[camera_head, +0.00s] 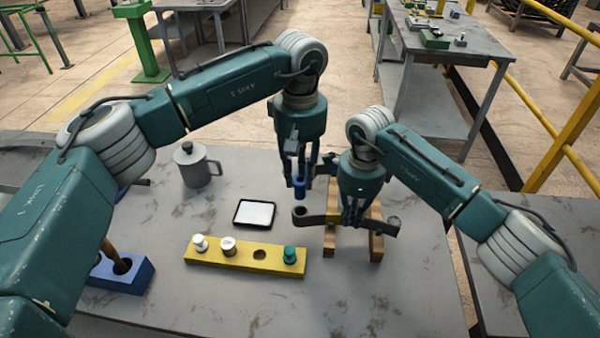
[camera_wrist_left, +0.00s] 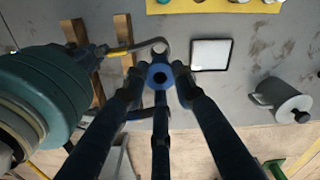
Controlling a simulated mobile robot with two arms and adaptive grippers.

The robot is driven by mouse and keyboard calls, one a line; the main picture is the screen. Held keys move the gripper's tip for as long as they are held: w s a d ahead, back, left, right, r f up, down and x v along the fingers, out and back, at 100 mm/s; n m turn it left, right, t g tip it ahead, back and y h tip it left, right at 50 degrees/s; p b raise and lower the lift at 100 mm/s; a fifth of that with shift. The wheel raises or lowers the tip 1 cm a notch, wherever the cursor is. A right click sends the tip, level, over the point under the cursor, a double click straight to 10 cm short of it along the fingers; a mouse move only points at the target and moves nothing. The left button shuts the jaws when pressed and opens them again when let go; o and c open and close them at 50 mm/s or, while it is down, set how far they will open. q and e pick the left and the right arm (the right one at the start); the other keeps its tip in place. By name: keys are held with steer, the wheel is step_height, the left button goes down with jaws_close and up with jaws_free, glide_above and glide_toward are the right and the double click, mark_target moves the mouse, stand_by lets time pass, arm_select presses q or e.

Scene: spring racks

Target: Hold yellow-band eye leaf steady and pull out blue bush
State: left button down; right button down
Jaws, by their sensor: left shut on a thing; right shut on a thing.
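The blue bush (camera_head: 300,187) is a short cylinder with a dark hole in its top, as the left wrist view (camera_wrist_left: 160,76) shows. My left gripper (camera_head: 299,181) is shut on it, with its fingers around it. The bush is apart from the leaf's ring-shaped eye (camera_head: 300,212), which looks empty. The yellow-band eye leaf (camera_head: 318,220) is a dark bar lying across wooden blocks; its yellow band shows in the left wrist view (camera_wrist_left: 121,51). My right gripper (camera_head: 354,218) is shut on the leaf near its middle, partly hiding it.
Wooden blocks (camera_head: 376,241) support the leaf. A yellow holder (camera_head: 215,260) carries several bushes and one empty hole. The table's front right is clear.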

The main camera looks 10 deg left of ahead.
steer(key=c, duration=1.7)
jaws_free()
